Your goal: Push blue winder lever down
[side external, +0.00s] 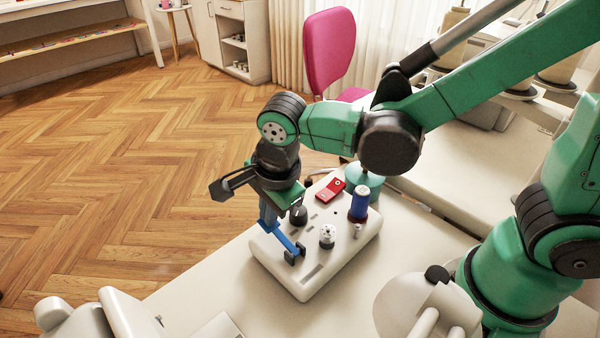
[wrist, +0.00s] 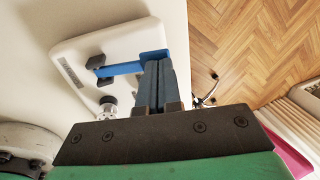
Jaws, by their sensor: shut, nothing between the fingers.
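The blue winder lever (side external: 287,242) is a flat blue bar on the white control box, at its left edge, with dark blocks at its near end. In the wrist view the lever (wrist: 125,69) runs across the box, and its right end lies at my fingertips. My gripper (side external: 268,226) points down at the lever's far end, with its fingers shut and nothing between them. In the wrist view the shut fingers (wrist: 159,64) overlap part of the lever's end. I cannot tell whether they touch it.
The white box (side external: 305,288) also carries a red switch (side external: 331,189), a blue spool (side external: 359,203), a dark knob (side external: 298,215) and a white knob (side external: 327,236). It stands on a pale table (side external: 205,294). White machine parts (side external: 125,315) lie at the front left. A pink chair (side external: 331,50) stands behind.

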